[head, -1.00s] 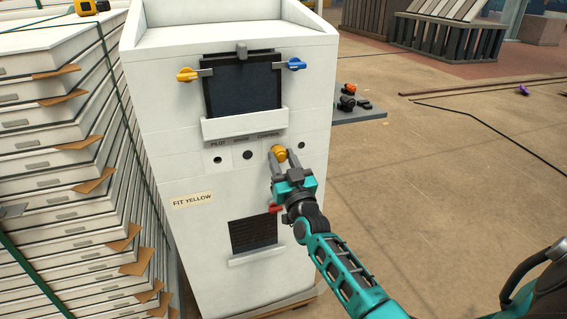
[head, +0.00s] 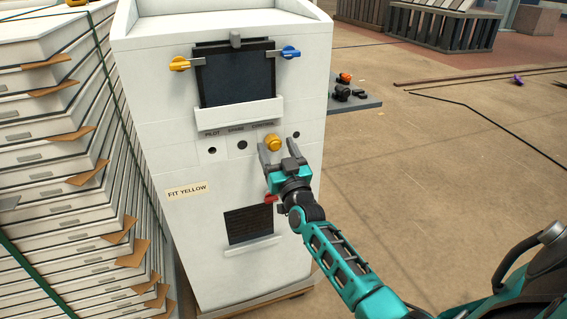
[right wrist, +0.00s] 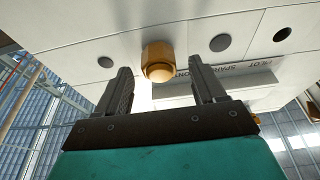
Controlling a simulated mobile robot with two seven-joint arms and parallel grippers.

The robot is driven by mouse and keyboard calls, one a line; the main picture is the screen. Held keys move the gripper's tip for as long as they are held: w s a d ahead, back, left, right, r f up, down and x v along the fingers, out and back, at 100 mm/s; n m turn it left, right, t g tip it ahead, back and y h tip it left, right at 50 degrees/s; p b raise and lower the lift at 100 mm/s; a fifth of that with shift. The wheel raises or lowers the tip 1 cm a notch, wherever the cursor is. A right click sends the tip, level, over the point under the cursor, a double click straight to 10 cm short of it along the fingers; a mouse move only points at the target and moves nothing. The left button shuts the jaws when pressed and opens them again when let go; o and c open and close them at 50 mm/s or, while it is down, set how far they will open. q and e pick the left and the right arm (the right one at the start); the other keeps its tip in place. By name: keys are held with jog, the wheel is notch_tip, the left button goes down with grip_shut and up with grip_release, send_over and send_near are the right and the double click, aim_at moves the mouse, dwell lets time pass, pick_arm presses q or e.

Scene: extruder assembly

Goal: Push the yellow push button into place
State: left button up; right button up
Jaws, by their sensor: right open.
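The yellow push button (head: 273,142) sits on the front panel of the white cabinet (head: 170,140), under the "CONTROL" lettering in a row with dark round holes. In the right wrist view the button (right wrist: 158,62) protrudes from the panel; I cannot tell how deep it is seated. My right gripper (head: 278,151) is open and just below and in front of the button. In the right wrist view its two fingers (right wrist: 165,88) stand apart on either side of the button, with clear gaps and nothing between them. My left gripper is not in view.
A dark screen (head: 237,78) with a yellow knob (head: 179,64) and a blue knob (head: 290,52) is above. A red part (head: 270,198) projects below my gripper. Stacked white panels (head: 50,150) stand at the left. A low platform with small parts (head: 355,103) is behind right.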

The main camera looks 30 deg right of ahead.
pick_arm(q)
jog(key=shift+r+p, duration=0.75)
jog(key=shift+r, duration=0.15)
pick_arm(e)
jog(key=v, duration=1.2)
jog(key=shift+s, duration=0.25)
pick_arm(q)
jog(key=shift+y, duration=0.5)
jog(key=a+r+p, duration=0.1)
jog(key=p, duration=0.2)
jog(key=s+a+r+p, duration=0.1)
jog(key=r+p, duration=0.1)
jog(key=p, duration=0.1)
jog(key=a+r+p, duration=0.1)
jog(key=p, duration=0.2)
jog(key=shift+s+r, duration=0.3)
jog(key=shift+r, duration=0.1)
pick_arm(e)
jog(key=s+a+f+n+g+y, duration=0.2)
jog(key=s+a+f+g+y, duration=0.1)
jog(key=s+a+g, duration=0.2)
jog(key=s+a+f+n+g+y, duration=0.3)
jog(key=s+a+f+g+y, duration=0.1)
jog(key=s+a, duration=0.6)
jog(key=shift+s+g, duration=0.4)
jog(key=shift+s, duration=0.35)
jog(key=shift+f, duration=0.1)
